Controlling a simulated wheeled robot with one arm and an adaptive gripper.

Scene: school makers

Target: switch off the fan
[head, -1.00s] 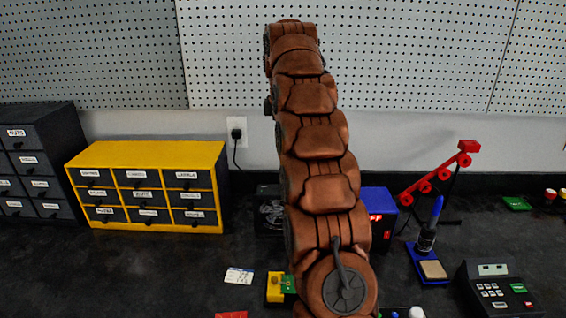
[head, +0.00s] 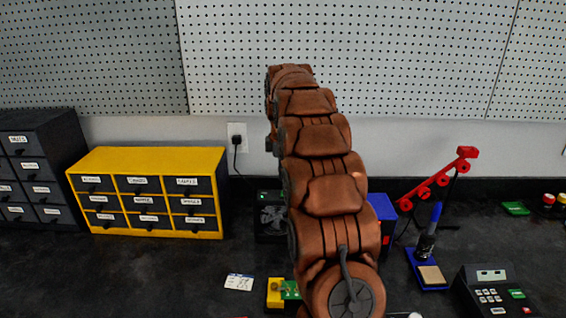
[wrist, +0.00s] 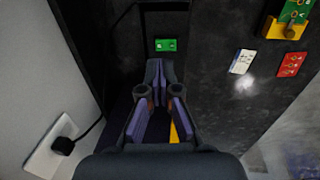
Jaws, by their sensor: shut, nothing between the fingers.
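The fan (head: 271,222) is a dark box with a round grille, standing against the back wall behind my arm. My arm hides its right side. In the wrist view a small green part (wrist: 165,45), probably its switch, shows on a dark surface beyond my fingertips. Its on or off position is too small to tell. My gripper (wrist: 159,68) is shut and empty, with its tips apart from the green part in the picture; I cannot tell how far. In the head view my arm hides the gripper.
A yellow drawer cabinet (head: 152,156) stands left of the fan. A wall outlet with a plug (head: 237,139) is behind. A blue box (head: 383,208) stands right of my arm. A white card (head: 239,282) and a yellow holder with a green board (head: 276,292) lie in front.

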